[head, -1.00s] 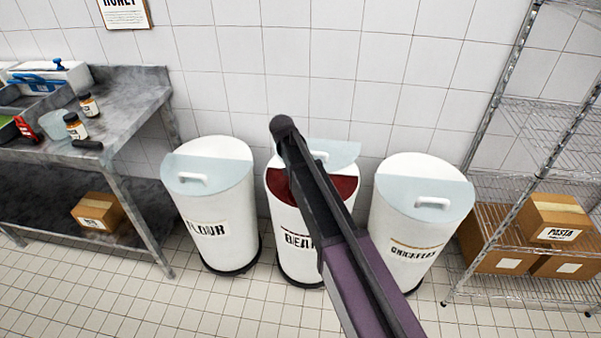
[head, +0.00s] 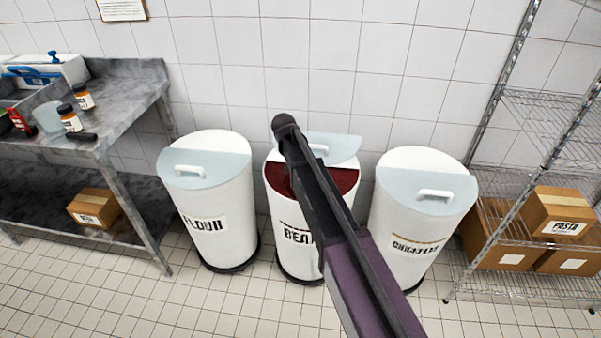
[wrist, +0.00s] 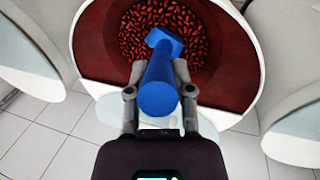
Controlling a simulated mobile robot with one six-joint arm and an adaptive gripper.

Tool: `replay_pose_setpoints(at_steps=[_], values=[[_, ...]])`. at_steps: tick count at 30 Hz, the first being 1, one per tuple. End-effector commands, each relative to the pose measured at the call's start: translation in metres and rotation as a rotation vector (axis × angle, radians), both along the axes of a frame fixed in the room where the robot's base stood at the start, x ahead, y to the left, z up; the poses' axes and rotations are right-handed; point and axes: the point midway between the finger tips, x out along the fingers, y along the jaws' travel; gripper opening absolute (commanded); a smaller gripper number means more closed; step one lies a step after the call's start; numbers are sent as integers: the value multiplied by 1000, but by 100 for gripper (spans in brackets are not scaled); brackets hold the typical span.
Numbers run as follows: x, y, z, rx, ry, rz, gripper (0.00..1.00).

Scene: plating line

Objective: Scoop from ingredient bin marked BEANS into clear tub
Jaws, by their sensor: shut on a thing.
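The bin marked BEANS (head: 296,245) stands in the middle of three white bins. Its pale lid (head: 335,147) is swung open at the back. In the wrist view, red beans (wrist: 130,40) lie at the bottom of the dark red interior. My gripper (wrist: 156,95) is shut on the handle of a blue scoop (wrist: 158,88) above the bin's near rim. The scoop's head points over the beans; I cannot tell if it touches them. In the head view my arm hides the gripper and scoop. A clear tub (head: 48,117) stands on the steel table at left.
The FLOUR bin (head: 222,215) is close on the left and the CHICKPEAS bin (head: 408,240) close on the right, both lidded. Jars (head: 70,118) and a dark object (head: 82,136) lie near the steel table's (head: 125,100) front. A wire rack (head: 530,180) holds boxes at right.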

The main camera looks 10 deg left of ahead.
Motion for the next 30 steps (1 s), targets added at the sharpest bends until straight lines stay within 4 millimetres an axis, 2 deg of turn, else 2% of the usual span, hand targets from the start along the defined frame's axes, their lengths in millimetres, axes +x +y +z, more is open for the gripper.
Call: replay_pose_setpoints(at_steps=[24, 30], values=[[31, -16, -4, -30, -59, 0, 0], [31, -16, -11, -71, -139, 2, 0]])
